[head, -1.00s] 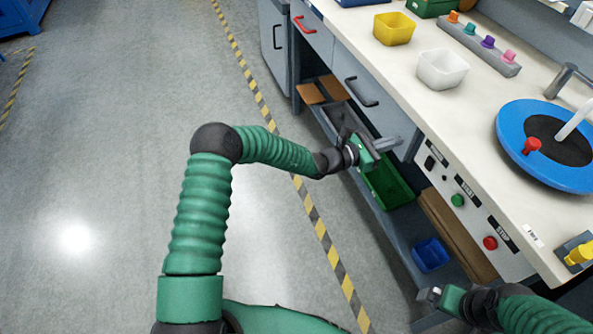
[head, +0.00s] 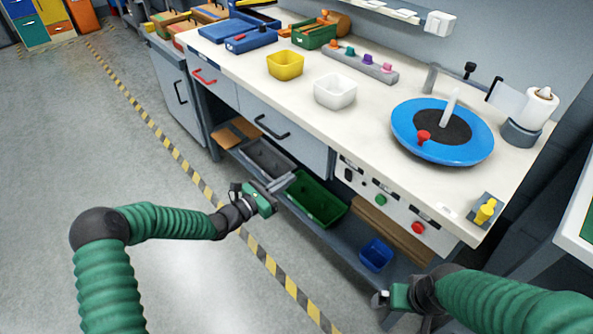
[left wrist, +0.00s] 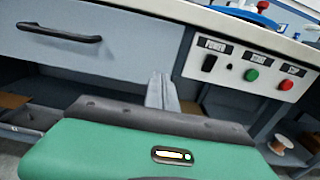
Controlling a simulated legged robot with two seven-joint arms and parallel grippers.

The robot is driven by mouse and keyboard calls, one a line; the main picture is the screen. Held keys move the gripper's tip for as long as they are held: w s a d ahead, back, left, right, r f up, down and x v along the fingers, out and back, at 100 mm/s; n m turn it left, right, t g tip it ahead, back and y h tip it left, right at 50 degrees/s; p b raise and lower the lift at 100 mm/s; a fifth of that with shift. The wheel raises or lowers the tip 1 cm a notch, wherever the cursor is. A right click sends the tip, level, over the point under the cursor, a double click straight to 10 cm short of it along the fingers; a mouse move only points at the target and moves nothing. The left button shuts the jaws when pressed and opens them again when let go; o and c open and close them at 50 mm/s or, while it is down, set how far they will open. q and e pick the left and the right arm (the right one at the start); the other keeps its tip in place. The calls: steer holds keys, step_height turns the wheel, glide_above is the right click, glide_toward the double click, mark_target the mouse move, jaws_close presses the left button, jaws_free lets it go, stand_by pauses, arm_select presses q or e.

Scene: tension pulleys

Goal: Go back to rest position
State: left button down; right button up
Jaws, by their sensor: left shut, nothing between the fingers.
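My left gripper (head: 284,184) is in front of the bench, below the worktop and beside the drawer front (head: 284,133). Its fingers are shut and empty; they also show in the left wrist view (left wrist: 162,92), pointing at the bench front. My right gripper (head: 380,300) is at the bottom of the head view, in front of the bench's lower right part. Its fingers are small and dark there, so I cannot tell whether they are open. Nothing is seen hanging from either gripper.
The white worktop (head: 375,120) carries a yellow bin (head: 285,65), a white bin (head: 335,91) and a blue round turntable (head: 475,150). A green crate (head: 318,200) and a blue bin (head: 376,254) stand on the shelf below. Grey floor (head: 110,150) at left is clear.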

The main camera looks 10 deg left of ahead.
arm_select(q)
steer(key=s+d+f+m+g+y, duration=0.1)
steer(key=s+d+f+m+g, duration=0.15)
steer(key=s+m+g, duration=0.6)
steer(key=s+d+f+m+g, duration=0.25)
steer(key=s+m, duration=0.25)
steer(key=s, duration=0.7)
steer(key=s+a+m+g+y, duration=0.2)
steer(key=s+a+m+y, duration=0.6)
steer(key=s+m, duration=0.15)
steer(key=s+a+r+m+t+y, duration=0.2)
steer(key=a+r+m+y, duration=0.1)
steer(key=a+r+m, duration=0.2)
steer(key=w+p+v, duration=0.2)
steer(key=p+v, duration=0.8)
steer(key=w+r+p+v, duration=0.1)
steer(key=w+p+v, duration=0.1)
steer(key=p+v, duration=0.8)
steer(key=shift+a+p, duration=0.3)
steer(key=shift+p, duration=0.4)
steer(key=shift+w+r, duration=0.1)
steer(key=shift+w, duration=0.1)
